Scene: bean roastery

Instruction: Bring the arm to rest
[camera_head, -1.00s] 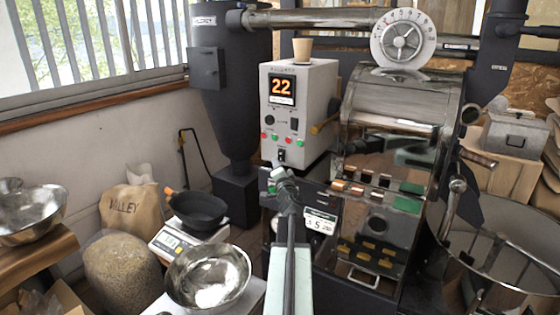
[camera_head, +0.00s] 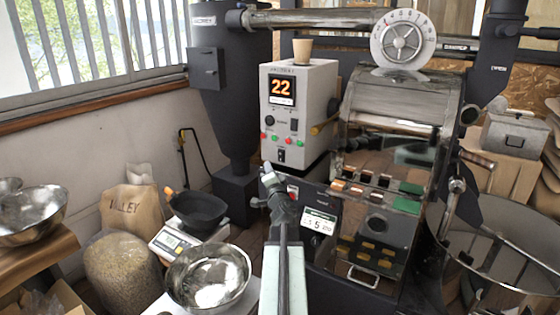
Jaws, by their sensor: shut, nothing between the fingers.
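My arm reaches up from the bottom middle of the head view, in front of the roasting machine. My gripper (camera_head: 267,176) is at its far end, small and dark, below the grey control box (camera_head: 297,125) with the orange "22" display. It is shut and holds nothing. It appears apart from the control box, though the exact gap in depth cannot be told. A small white label reading 5 (camera_head: 318,221) shows just right of the arm.
A steel bowl (camera_head: 209,292) stands left of my arm. A black pan (camera_head: 199,217) sits on a white scale (camera_head: 170,243) behind it. A sack of beans (camera_head: 122,272) is further left. The roaster's dark front (camera_head: 372,225) and round cooling tray (camera_head: 497,287) fill the right.

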